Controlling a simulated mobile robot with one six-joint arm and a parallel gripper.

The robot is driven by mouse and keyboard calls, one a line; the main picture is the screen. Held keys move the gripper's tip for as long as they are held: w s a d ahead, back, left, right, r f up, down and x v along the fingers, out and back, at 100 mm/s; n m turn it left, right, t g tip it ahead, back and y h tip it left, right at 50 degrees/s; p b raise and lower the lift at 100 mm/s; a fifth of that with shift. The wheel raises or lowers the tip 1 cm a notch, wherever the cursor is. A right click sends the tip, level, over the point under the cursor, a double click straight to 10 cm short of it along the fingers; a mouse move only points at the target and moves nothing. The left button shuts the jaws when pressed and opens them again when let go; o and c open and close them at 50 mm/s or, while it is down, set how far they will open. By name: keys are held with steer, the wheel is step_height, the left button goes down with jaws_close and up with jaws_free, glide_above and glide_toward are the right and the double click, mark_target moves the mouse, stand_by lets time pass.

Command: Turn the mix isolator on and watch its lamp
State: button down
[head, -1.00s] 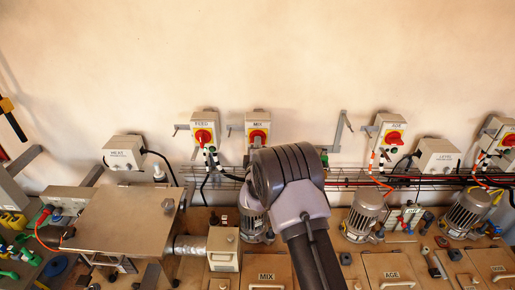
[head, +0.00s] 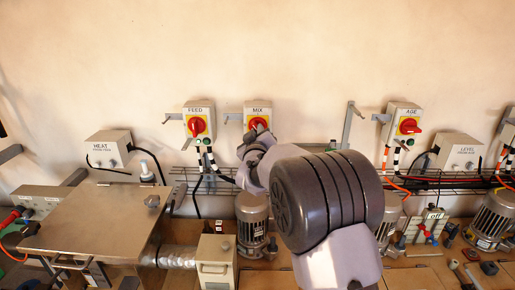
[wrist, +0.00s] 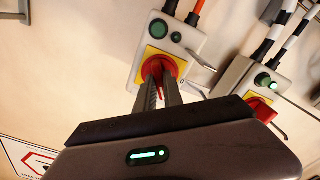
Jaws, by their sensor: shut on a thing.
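The mix isolator (head: 258,108) is a pale wall box marked MIX, with a yellow plate and a red rotary knob (head: 257,122). My gripper (head: 257,134) reaches up to it from below. In the wrist view, my gripper (wrist: 160,78) has its two fingers closed on the red knob (wrist: 163,66). The knob's exact angle is hard to read behind the fingers. In the head view my arm hides the isolator's lower part.
The feed isolator (head: 197,112) is close on the left; its lamp (wrist: 263,79) glows green in the wrist view. The age isolator (head: 403,118) is farther right. Cables and a wire tray (head: 440,176) run below. Motors (head: 252,222) and a metal-topped unit (head: 90,220) stand beneath.

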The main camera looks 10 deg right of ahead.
steer(key=shift+m+b, duration=3.5)
steer(key=shift+b, duration=0.15)
steer(key=shift+r, duration=0.1)
steer(key=c, duration=1.5)
jaws_free()
steer(key=shift+o, duration=0.2)
steer(key=s+a, duration=0.3)
steer(key=s, duration=1.4)
steer(key=shift+a, duration=0.2)
steer(key=shift+s+b, duration=0.1)
steer(key=shift+b, duration=0.2)
